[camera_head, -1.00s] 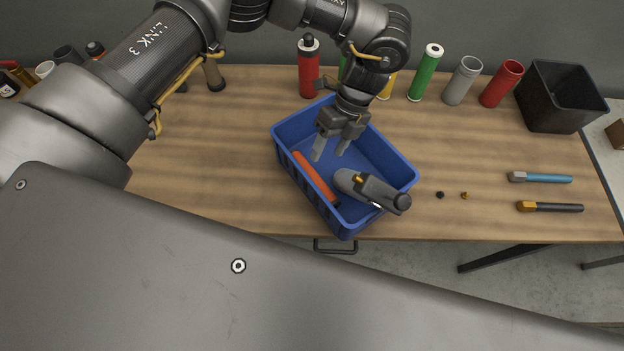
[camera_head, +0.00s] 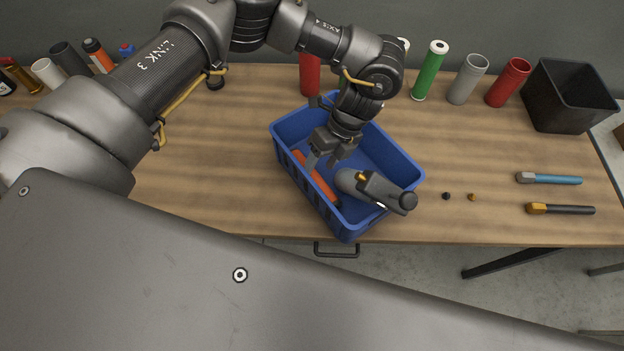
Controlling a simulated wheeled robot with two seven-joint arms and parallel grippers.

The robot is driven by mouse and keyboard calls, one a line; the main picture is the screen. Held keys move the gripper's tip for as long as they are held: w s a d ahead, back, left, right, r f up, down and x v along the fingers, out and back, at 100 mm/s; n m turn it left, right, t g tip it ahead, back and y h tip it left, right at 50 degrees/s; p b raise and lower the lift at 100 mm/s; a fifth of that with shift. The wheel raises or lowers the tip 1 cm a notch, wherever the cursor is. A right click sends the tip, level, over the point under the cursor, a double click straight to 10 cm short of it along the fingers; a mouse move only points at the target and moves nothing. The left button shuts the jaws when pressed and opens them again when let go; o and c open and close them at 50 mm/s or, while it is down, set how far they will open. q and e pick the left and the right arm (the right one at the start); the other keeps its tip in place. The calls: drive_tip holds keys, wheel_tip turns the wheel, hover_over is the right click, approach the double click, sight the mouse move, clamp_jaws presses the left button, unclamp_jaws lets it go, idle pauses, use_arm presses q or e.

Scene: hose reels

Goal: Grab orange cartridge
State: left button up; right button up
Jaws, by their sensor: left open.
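The orange cartridge (camera_head: 323,184) lies inside the blue crate (camera_head: 405,166), along its left wall. A grey and black tool with a rounded body (camera_head: 384,190) lies to its right in the same crate and leans over the front right rim. My left gripper (camera_head: 321,160) points down into the crate, over the far end of the cartridge. Its fingers are apart, and one finger hides part of that end. I cannot tell if the fingers touch the cartridge. My right gripper does not show.
Behind the crate stand a red cylinder (camera_head: 310,76), a green cylinder (camera_head: 431,71), a grey cup (camera_head: 467,80) and a red cup (camera_head: 508,83). A black bin (camera_head: 566,96) is at the back right. Blue-handled (camera_head: 550,179) and black-handled (camera_head: 561,209) tools lie at right.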

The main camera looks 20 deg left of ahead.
sight(315, 174)
use_arm(q)
drive_tip(key=b+x, duration=0.2)
drive_tip(key=x, duration=0.2)
drive_tip(key=shift+s+a+f, duration=0.1)
drive_tip(key=shift+s+f, duration=0.05)
drive_tip(key=shift+f, duration=0.1)
drive_tip(key=shift+s, duration=0.1)
drive_tip(key=shift+r, duration=0.1)
drive_tip(key=c, duration=0.8)
drive_tip(key=shift+r, duration=0.1)
wheel_tip(315, 174, up, 8)
drive_tip(key=shift+r+b, duration=0.1)
drive_tip(key=shift+b, duration=0.8)
drive_tip(key=shift+r, duration=0.85)
